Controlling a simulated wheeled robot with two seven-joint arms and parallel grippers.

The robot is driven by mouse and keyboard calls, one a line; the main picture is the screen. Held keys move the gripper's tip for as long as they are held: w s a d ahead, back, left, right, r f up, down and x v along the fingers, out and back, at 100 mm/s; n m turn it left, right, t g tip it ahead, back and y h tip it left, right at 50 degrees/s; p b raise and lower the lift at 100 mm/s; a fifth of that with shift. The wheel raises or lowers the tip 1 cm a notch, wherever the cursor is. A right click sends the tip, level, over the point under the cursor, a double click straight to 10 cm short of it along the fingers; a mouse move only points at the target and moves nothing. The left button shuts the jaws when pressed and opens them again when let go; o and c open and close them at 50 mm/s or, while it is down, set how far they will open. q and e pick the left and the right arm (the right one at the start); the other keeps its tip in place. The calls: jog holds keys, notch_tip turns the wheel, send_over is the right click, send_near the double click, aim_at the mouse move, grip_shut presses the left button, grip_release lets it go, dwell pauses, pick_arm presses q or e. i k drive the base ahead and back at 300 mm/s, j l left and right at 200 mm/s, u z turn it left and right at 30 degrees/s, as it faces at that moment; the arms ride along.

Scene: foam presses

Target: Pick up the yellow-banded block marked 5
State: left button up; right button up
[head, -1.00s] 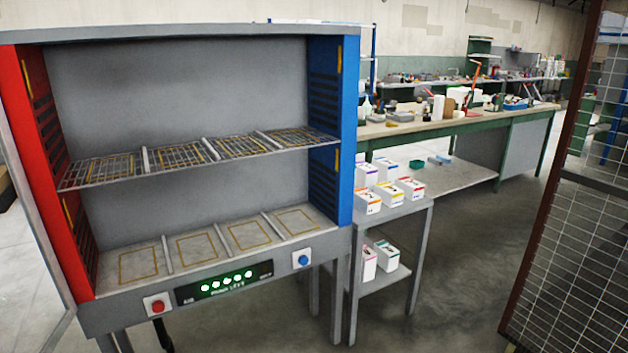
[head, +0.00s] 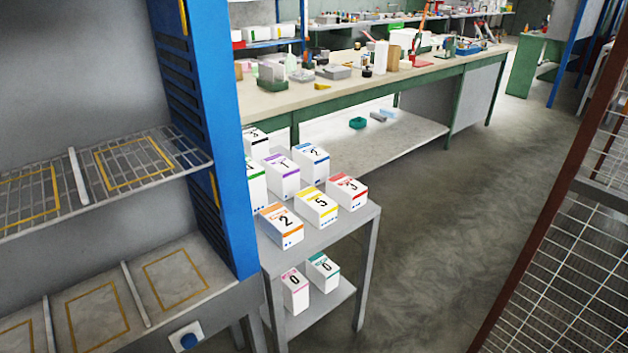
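The yellow-banded block marked 5 (head: 317,207) stands on the top of a small grey table (head: 340,229), right of the press. It is white with a yellow band and a black 5 on top. The orange-banded block marked 2 (head: 281,225) is at its left, and the red-banded block marked 3 (head: 347,191) is at its right. A blue-banded block (head: 311,164) and a purple-banded block marked 1 (head: 282,174) stand behind it. Neither of my grippers is in the head view.
The press has a blue side post (head: 207,130), a wire shelf (head: 130,170) and a blue button (head: 188,340). Two blocks marked 0 (head: 323,271) stand on the table's lower shelf. A wire-mesh fence (head: 570,250) is at the right. Open floor (head: 440,220) lies between.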

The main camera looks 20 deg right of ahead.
aim_at(319, 210)
jog(key=i+l, duration=0.55)
jog(key=i, duration=0.25)
